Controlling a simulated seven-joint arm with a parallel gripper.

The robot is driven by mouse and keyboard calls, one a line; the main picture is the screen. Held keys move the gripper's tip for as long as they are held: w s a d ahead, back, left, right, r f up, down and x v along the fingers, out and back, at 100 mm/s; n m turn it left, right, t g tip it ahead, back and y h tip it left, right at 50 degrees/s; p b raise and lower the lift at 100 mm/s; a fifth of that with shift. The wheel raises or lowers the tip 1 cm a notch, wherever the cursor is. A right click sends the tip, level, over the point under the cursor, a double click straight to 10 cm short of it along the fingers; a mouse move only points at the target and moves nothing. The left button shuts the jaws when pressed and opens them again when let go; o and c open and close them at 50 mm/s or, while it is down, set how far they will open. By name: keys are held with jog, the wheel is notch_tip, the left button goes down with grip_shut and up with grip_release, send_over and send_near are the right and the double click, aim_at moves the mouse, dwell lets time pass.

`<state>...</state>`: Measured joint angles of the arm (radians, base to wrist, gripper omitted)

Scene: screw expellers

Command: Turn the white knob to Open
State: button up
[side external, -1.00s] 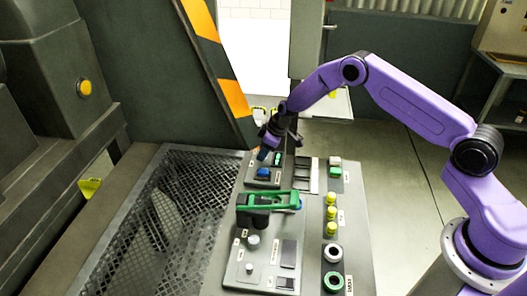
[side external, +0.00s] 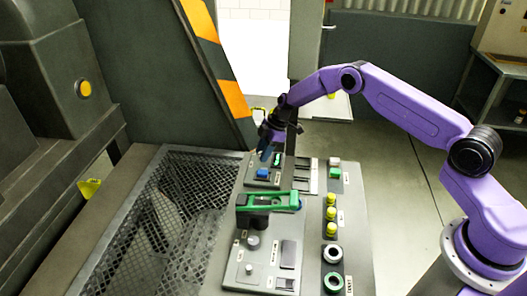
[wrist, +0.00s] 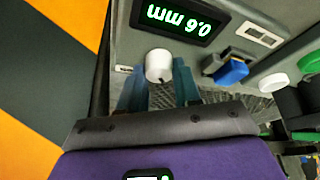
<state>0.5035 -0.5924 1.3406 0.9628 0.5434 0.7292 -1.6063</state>
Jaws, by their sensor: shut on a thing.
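The white knob (wrist: 158,65) stands on a grey panel in the wrist view, beside a small label and below a black display. My gripper (wrist: 160,88) has its two blue fingers on either side of the knob, shut on it. In the side external view my gripper (side external: 266,150) points down at the far end of the console. The knob is hidden or too small to make out there. The word Open cannot be read in either view.
The black display (wrist: 180,18) shows upside-down green characters. A blue switch (wrist: 231,71) sits right of the knob. Nearer on the console are a green lever (side external: 268,203), yellow buttons (side external: 331,214) and a grey knob (side external: 253,242). A mesh grate (side external: 160,230) lies to the left.

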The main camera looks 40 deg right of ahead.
jog(key=shift+d, duration=0.1)
jog(key=o, duration=0.8)
jog(key=shift+c, duration=0.2)
jog(key=m, duration=0.2)
jog(key=m+t, duration=0.1)
jog(key=m, duration=0.1)
jog(key=shift+s+a+t+h, duration=0.1)
jog(key=shift+a+t+h, duration=0.1)
jog(key=shift+t+h, duration=0.15)
jog(key=m, duration=0.2)
jog(key=m+h, duration=0.1)
jog(key=m, duration=0.1)
jog(key=shift+a+t+h, duration=0.1)
jog(key=shift+t+h, duration=0.15)
jog(key=shift+t, duration=0.1)
jog(key=shift+m+t+h, duration=0.3)
jog(key=shift+m+h, duration=0.3)
jog(key=shift+m, duration=1.2)
jog(key=shift+m, duration=0.3)
jog(key=shift+a+m+h, duration=0.15)
jog(key=shift+m+h, duration=0.45)
jog(key=shift+m, duration=0.6)
